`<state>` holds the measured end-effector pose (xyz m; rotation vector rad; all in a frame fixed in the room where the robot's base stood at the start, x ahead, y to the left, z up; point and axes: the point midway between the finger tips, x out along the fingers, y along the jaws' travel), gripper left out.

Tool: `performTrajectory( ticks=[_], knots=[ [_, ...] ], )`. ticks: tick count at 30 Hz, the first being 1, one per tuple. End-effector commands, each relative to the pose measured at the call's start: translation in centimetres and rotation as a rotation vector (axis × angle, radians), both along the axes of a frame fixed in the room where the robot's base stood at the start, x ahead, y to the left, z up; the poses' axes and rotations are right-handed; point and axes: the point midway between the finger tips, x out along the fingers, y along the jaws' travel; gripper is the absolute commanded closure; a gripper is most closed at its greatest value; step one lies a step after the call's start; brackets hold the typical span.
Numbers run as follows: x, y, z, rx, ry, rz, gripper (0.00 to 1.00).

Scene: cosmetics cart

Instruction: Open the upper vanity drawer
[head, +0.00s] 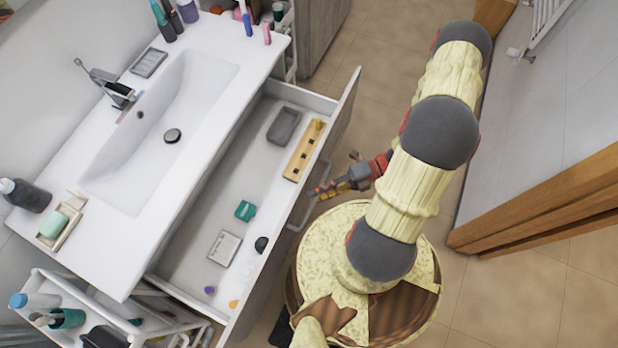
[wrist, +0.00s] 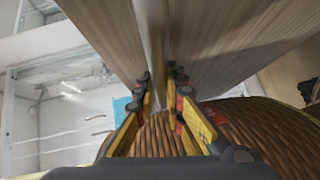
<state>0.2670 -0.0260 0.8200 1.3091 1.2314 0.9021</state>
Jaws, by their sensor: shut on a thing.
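The upper vanity drawer (head: 207,237) is pulled well out from under the white sink top in the head view, with its inside showing. Its grey wood front carries a metal bar handle (head: 297,226). My gripper (head: 316,191) reaches the handle from the right and is shut on it. In the wrist view, the handle (wrist: 157,45) runs down between the fingers (wrist: 160,92) of my gripper, with wood panels on both sides. The exact finger contact is partly hidden there.
The drawer holds a grey tray (head: 284,126), a wooden holder (head: 303,150), a green item (head: 245,210) and a flat box (head: 223,248). A white cart (head: 185,322) stands at the lower left. A round wicker thing (wrist: 255,130) lies below the fingers.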

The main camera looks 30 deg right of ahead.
Motion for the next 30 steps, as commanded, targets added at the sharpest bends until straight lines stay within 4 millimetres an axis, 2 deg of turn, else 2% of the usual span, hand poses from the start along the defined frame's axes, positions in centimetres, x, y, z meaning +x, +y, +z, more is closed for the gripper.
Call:
performTrajectory(
  ticks=[9,21,22,30],
  knots=[
    [-0.95,-0.69,0.19,0.004,0.000,-0.002,1.00],
    [-1.01,-0.75,0.18,0.004,0.000,-0.002,1.00],
    [-1.01,-0.75,0.18,0.004,0.000,-0.002,0.88],
    [-1.02,-0.74,0.10,0.002,-0.001,-0.001,0.73]
  ],
)
